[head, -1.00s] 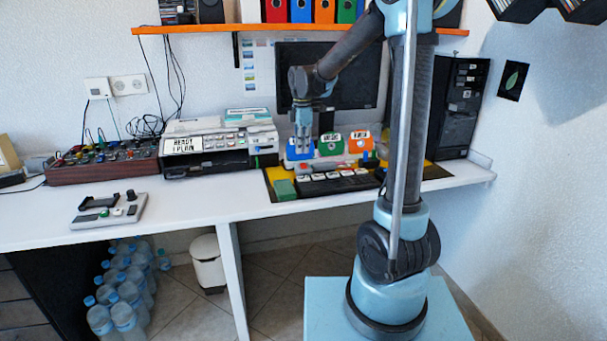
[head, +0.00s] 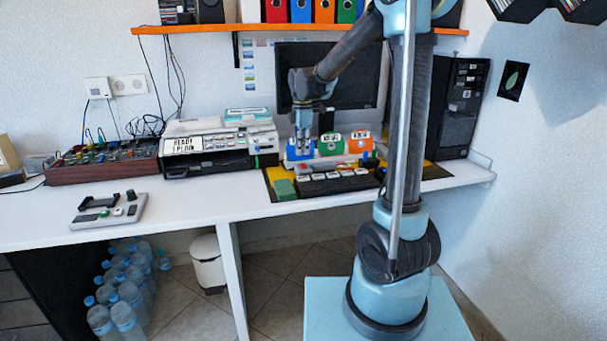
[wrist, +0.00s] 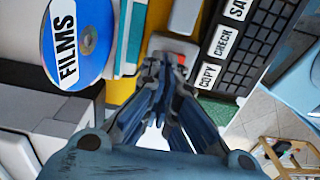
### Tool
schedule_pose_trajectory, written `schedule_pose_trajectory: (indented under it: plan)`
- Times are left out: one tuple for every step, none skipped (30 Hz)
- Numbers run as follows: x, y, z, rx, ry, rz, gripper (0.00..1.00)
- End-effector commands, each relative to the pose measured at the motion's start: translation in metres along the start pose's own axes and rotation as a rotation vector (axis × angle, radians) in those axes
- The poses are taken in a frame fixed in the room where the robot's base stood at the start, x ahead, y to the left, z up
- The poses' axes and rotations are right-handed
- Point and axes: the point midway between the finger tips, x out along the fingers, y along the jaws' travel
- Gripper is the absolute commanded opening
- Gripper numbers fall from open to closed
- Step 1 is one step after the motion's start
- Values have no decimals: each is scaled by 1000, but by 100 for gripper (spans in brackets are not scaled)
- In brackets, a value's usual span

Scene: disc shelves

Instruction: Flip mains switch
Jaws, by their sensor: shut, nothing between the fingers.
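A pale strip (wrist: 186,18) lies between the coloured disc stands and the black key panel, and a red switch (wrist: 178,57) sits at its near end in the wrist view. I take this to be the mains switch; my fingertips partly hide it, so I cannot tell its position. My gripper (wrist: 163,66) is shut and empty, its tips over or against the red part; contact is unclear. In the head view my gripper (head: 303,150) points down in front of the blue stand (head: 292,152), and the red part shows small below it (head: 302,170).
A blue FILMS disc (wrist: 78,42) is close to the gripper's left in the wrist view. The black key panel (head: 338,183) lies in front of the strip. Green (head: 331,145) and orange (head: 360,143) stands are to the right, a printer (head: 220,147) to the left.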

Motion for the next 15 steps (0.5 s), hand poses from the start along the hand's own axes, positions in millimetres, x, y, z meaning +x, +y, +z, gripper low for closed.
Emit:
schedule_pose_trajectory:
  plan:
    - [1, 0, 0, 0, 0, 0, 0]
    - [1, 0, 0, 0, 0, 0, 0]
    - [2, 0, 0, 0, 0, 0, 0]
    - [2, 0, 0, 0, 0, 0, 0]
    - [3, 0, 0, 0, 0, 0, 0]
    - [4, 0, 0, 0, 0, 0, 0]
    - [4, 0, 0, 0, 0, 0, 0]
    - [4, 0, 0, 0, 0, 0, 0]
    - [5, 0, 0, 0, 0, 0, 0]
    - [6, 0, 0, 0, 0, 0, 0]
    - [6, 0, 0, 0, 0, 0, 0]
    - [7, 0, 0, 0, 0, 0, 0]
    - [7, 0, 0, 0, 0, 0, 0]
    - [8, 0, 0, 0, 0, 0, 0]
    - [8, 0, 0, 0, 0, 0, 0]
